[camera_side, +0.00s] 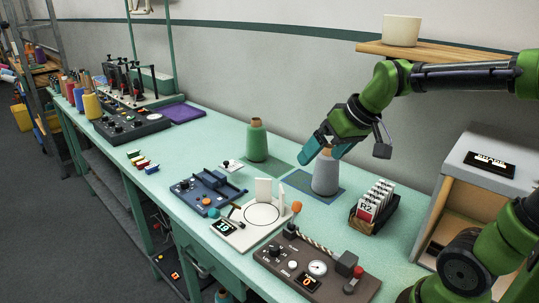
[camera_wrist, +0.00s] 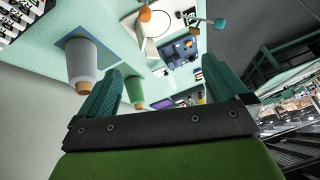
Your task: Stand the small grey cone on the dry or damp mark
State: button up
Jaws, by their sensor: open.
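A grey yarn cone (camera_side: 325,178) with a brown tip stands upright on a blue mat (camera_side: 300,183); in the wrist view it shows at the left (camera_wrist: 82,62), outside my fingers. My gripper (camera_side: 320,156) is open and empty, tilted down, close above and left of the cone's top; its teal fingers are spread in the wrist view (camera_wrist: 168,72). A green cone (camera_side: 256,143) stands on a green mat at the back; it also shows near my left finger (camera_wrist: 135,90). I cannot make out any mark labelled dry or damp.
A white plate device (camera_side: 244,232) with a ring, display and orange and teal knobs lies in front. A brown gauge panel (camera_side: 300,268), a blue tool (camera_side: 207,190) and a black rack of labelled cards (camera_side: 364,219) stand around. A grey cabinet (camera_side: 470,185) is at right.

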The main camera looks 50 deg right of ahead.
jog(key=s+a+f+m+y, duration=0.1)
jog(key=s+a, duration=0.5)
jog(key=s, duration=0.2)
jog(key=shift+f+t, duration=0.35)
jog(key=shift+t, duration=0.05)
jog(key=shift+a, duration=0.1)
dwell(0.5)
